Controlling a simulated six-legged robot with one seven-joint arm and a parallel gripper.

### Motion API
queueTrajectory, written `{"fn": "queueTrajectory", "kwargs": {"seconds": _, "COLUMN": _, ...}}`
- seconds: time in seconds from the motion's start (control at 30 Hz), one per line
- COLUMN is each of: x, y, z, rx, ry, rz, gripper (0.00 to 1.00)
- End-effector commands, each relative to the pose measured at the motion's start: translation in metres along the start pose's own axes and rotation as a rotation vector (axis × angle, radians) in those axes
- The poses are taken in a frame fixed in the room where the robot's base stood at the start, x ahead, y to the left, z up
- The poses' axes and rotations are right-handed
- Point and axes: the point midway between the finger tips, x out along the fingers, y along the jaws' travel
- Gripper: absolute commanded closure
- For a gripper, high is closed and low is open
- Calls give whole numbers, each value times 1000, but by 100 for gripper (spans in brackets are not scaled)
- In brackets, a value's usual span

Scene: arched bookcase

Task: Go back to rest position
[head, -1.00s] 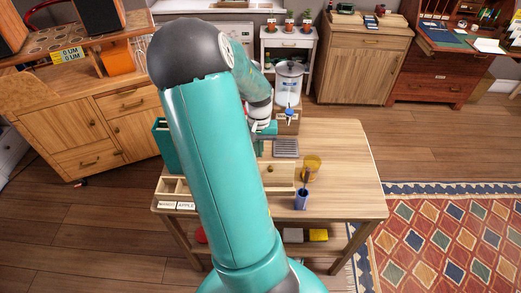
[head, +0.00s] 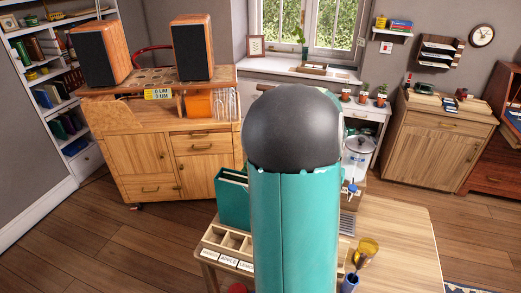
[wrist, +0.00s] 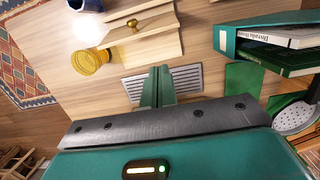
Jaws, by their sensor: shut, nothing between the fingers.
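My gripper (wrist: 160,84) shows in the wrist view with its two green fingers pressed together and nothing between them. It points down over the wooden table (wrist: 205,45), over a grey slatted drip tray (wrist: 190,76); the gap between them is hard to judge. In the head view my teal arm with its dark rounded joint fills the middle and hides the gripper. The table (head: 405,235) shows there to the right of the arm.
A yellow glass (wrist: 92,62) and a blue cup (wrist: 85,5) stand near the gripper. A teal holder (wrist: 228,40) with books is at right. The head view shows a labelled compartment tray (head: 212,255), a water dispenser (head: 357,158) and a cabinet (head: 150,160) with speakers.

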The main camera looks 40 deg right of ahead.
Motion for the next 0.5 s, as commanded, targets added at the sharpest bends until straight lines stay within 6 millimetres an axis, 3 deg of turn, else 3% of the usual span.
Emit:
{"fn": "queueTrajectory", "kwargs": {"seconds": 0.27, "x": -3, "y": -6, "z": 2, "rx": -17, "ry": 7, "rz": -8, "gripper": 100}}
{"fn": "queueTrajectory", "kwargs": {"seconds": 0.37, "x": -10, "y": -27, "z": 12, "rx": -67, "ry": 25, "rz": -29, "gripper": 100}}
{"fn": "queueTrajectory", "kwargs": {"seconds": 0.5, "x": -27, "y": -70, "z": 40, "rx": -187, "ry": 68, "rz": -69, "gripper": 100}}
